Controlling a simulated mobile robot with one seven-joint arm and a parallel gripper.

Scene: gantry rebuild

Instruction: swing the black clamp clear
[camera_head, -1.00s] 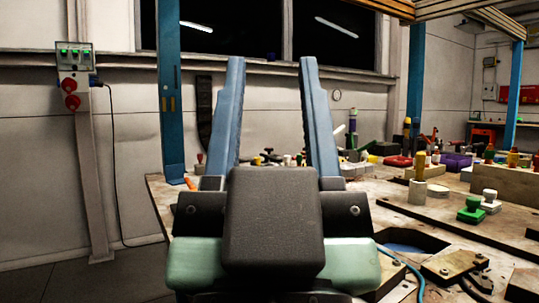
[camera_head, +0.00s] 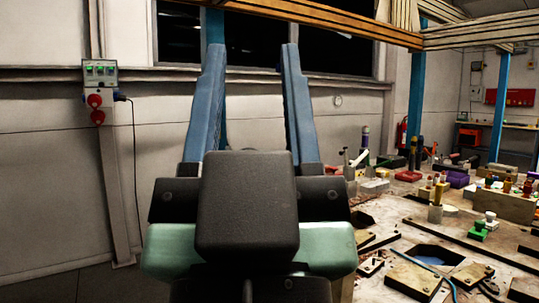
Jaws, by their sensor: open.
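My gripper (camera_head: 253,50) is open and empty, its two blue fingers pointing up and away in the middle of the head view. The dark wrist block and pale green housing below the fingers hide what lies behind them. I cannot single out the black clamp for certain. A small upright lever fixture (camera_head: 361,158) with dark and green parts stands at the left far part of the workbench (camera_head: 400,215), to the right of my fingers. Other dark parts there are too small to tell. My gripper does not visibly touch anything on the bench.
Wooden blocks with coloured knobs (camera_head: 503,203), a green knob (camera_head: 477,231) and metal plates (camera_head: 412,278) crowd the bench at the right. A timber gantry beam (camera_head: 300,18) crosses overhead. A switch box (camera_head: 99,72) hangs on the left wall; open floor shows below it.

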